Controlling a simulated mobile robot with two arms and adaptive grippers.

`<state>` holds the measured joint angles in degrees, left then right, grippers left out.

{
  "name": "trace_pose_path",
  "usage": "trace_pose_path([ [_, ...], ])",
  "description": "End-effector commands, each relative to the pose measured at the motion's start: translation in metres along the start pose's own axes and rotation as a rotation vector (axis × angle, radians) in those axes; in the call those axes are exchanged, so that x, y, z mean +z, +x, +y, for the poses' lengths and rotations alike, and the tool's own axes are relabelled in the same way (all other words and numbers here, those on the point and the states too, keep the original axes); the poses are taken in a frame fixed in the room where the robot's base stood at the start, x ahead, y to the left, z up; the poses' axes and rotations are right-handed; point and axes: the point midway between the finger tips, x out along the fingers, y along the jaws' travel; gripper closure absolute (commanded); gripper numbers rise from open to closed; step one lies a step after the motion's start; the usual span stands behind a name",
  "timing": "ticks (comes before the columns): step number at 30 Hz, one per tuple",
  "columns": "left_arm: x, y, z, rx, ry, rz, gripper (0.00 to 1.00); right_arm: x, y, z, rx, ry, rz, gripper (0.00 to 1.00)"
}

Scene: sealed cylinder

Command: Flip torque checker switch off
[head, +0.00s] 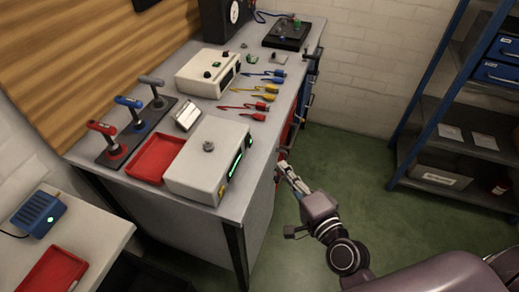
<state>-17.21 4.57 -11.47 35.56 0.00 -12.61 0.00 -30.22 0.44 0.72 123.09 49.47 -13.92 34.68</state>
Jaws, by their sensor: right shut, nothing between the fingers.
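A white box with a round knob on its top and a green lit strip on its front, which looks like the torque checker (197,175), stands at the near end of the grey workbench. Its switch is too small to make out for certain; a small yellowish part shows low on its front. My right gripper (284,172) is shut and empty. It is right of the box and lower in the picture, close to the bench's front side. I cannot tell whether its fingertips touch the bench. My left gripper is not in view.
Beside the box are an empty red tray (156,157) and a rack with red, blue and grey handled tools (130,128). Behind it are colored clip leads (262,97) and another white instrument (208,72). Blue shelving (445,125) stands right; green floor lies between.

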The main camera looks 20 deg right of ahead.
Motion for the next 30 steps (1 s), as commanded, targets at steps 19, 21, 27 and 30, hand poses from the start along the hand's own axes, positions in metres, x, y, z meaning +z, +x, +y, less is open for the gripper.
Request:
trace_pose_path([
  [19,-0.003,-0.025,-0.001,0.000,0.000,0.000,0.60,0.025,0.095,-0.001,0.001,-0.001,-0.001,1.00],
  [21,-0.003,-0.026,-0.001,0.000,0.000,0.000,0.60,0.027,0.097,0.000,0.001,-0.001,0.000,1.00],
  [27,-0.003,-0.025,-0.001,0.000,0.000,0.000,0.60,0.028,0.099,0.001,0.001,-0.002,0.000,1.00],
  [30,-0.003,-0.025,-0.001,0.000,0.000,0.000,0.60,0.028,0.099,0.001,0.001,-0.002,0.000,1.00],
])
